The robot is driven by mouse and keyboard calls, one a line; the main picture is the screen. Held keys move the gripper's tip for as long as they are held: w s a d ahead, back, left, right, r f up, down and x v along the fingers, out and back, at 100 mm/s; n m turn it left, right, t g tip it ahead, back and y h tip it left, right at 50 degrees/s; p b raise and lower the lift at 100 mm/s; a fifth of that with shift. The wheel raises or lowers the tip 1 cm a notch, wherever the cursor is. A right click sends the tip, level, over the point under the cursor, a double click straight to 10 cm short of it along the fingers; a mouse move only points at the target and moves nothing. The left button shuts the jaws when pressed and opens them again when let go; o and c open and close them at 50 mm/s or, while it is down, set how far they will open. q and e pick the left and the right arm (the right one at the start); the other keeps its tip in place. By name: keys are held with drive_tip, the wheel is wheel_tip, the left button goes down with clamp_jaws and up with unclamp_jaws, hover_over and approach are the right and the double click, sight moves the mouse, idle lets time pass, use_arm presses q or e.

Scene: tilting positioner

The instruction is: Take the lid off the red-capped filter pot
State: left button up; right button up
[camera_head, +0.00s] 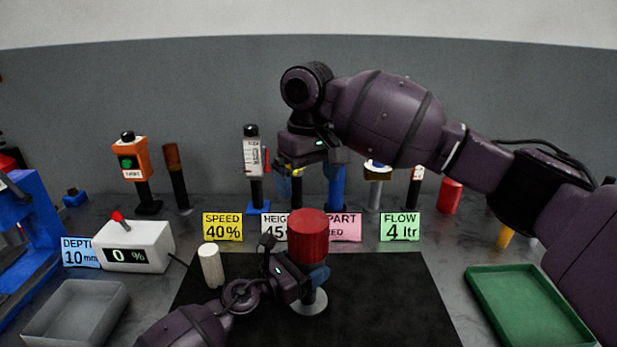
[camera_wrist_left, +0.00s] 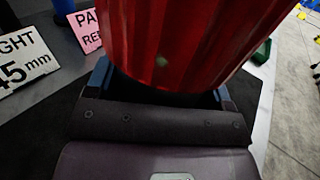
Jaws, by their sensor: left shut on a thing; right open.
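The red-capped filter pot (camera_head: 308,232) stands upright over the black mat, its ribbed red cap on top. The red part also fills the upper middle of the left wrist view (camera_wrist_left: 195,40). A pale round base (camera_head: 310,306) shows below it; I cannot tell whether it belongs to the pot. My left gripper (camera_head: 317,275) is shut on the pot, its blue fingers low around it and hiding the part beneath the red. My right gripper (camera_head: 297,185) is open and empty, above and behind the pot, apart from it.
A cream cylinder (camera_head: 211,265) stands on the black mat (camera_head: 400,300), left of the pot. A grey tray (camera_head: 75,318) and a white display box (camera_head: 134,246) are at left. A green tray (camera_head: 525,300) is at right. Label cards and several posts line the back. The mat's right side is clear.

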sight(309, 220)
drive_tip(key=m, duration=2.4)
drive_tip(key=shift+m, duration=0.4)
drive_tip(key=shift+f, duration=0.25)
wheel_tip(309, 220, down, 12)
drive_tip(key=shift+r, duration=0.25)
drive_tip(key=shift+c, duration=0.2)
